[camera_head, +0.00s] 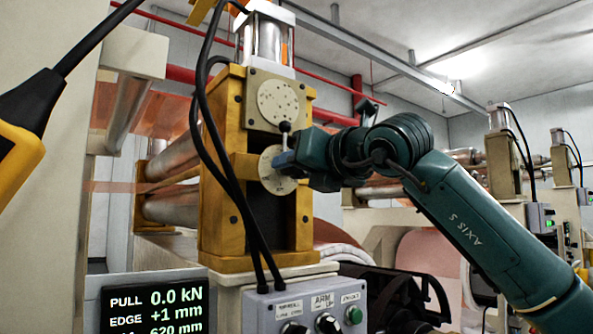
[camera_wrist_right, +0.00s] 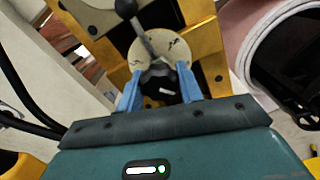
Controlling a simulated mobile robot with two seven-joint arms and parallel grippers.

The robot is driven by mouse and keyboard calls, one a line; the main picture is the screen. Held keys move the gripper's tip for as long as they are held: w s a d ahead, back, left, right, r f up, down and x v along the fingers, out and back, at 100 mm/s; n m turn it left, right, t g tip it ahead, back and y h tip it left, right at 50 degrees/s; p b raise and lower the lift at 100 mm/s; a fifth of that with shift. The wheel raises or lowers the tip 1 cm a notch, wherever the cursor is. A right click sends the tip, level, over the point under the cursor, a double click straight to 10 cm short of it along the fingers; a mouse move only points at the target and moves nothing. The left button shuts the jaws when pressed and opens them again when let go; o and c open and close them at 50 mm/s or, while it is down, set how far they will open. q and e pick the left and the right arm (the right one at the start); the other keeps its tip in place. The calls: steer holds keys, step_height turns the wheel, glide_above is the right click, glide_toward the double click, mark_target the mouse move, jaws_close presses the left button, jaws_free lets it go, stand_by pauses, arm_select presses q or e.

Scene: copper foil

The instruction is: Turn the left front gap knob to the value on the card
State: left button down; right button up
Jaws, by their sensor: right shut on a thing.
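The yellow roll stand (camera_head: 228,190) carries two pale round dials, an upper one (camera_head: 278,103) and a lower one (camera_head: 270,182). My right gripper (camera_head: 282,161) is at the lower dial and covers part of it. In the right wrist view its blue fingers (camera_wrist_right: 160,92) are closed on the sides of a black knob (camera_wrist_right: 160,79) in front of the pale dial (camera_wrist_right: 180,52). A lever with a black ball end (camera_wrist_right: 126,8) crosses the dial. The dial's marks are too small to read. I cannot make out a value card. My left gripper is out of view.
Black cables (camera_head: 215,140) hang across the stand's left side. A grey control box (camera_head: 305,308) with knobs and a green button sits below. A display (camera_head: 155,305) reads PULL 0.0 kN, EDGE +1 mm. A yellow-and-black object (camera_head: 22,135) hangs at the left.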

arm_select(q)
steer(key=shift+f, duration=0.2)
arm_select(e)
steer(key=shift+n, duration=1.7)
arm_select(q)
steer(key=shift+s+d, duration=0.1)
arm_select(e)
steer(key=o, duration=1)
steer(key=shift+c, duration=0.2)
arm_select(q)
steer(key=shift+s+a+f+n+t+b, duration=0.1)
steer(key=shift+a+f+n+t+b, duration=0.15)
steer(key=shift+b, duration=0.8)
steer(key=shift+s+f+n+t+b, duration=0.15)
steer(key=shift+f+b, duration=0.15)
steer(key=shift+b, duration=0.7)
arm_select(e)
steer(key=v, duration=1.3)
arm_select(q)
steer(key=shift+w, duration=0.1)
